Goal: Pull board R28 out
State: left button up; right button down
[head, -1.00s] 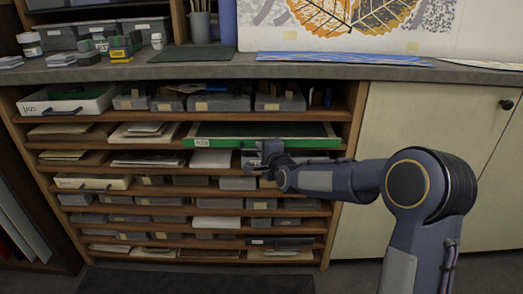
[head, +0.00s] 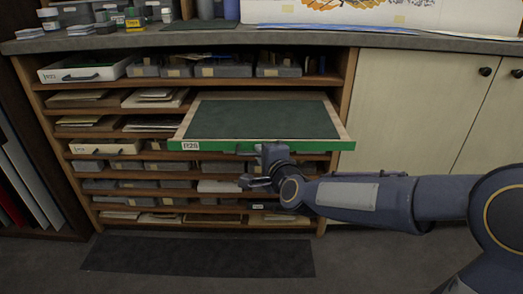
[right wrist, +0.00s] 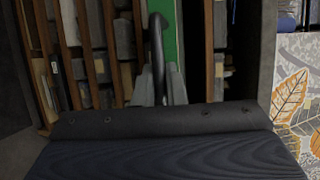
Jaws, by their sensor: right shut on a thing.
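Board R28 (head: 262,119) is a flat board with a dark green top, pale wooden side edges and a bright green front carrying a white R28 label. In the head view it sticks well out of its shelf slot, roughly level. My right gripper (head: 250,165) is at the middle of its front edge, shut on the board's dark handle. In the right wrist view the handle (right wrist: 157,50) stands in front of the green front (right wrist: 170,45), with the gripper fingers (right wrist: 160,88) around it. The fingers' contact is partly hidden in the head view. My left gripper is not in view.
The wooden rack (head: 348,110) holds several shelves of trays, papers and grey boxes. A white tray (head: 88,70) sits at upper left. The worktop (head: 200,38) overhangs above. Pale cupboard doors (head: 415,105) stand at right. A dark mat (head: 200,256) lies on the open floor.

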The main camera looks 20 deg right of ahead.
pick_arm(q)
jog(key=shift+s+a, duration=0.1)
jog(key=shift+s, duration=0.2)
pick_arm(e)
jog(key=shift+s+a+f, duration=0.1)
jog(key=shift+s+a, duration=0.1)
jog(key=shift+s, duration=0.45)
jog(key=c, duration=1.5)
grip_release()
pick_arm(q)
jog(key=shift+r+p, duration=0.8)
pick_arm(e)
jog(key=v, duration=0.7)
jog(key=shift+s, duration=0.4)
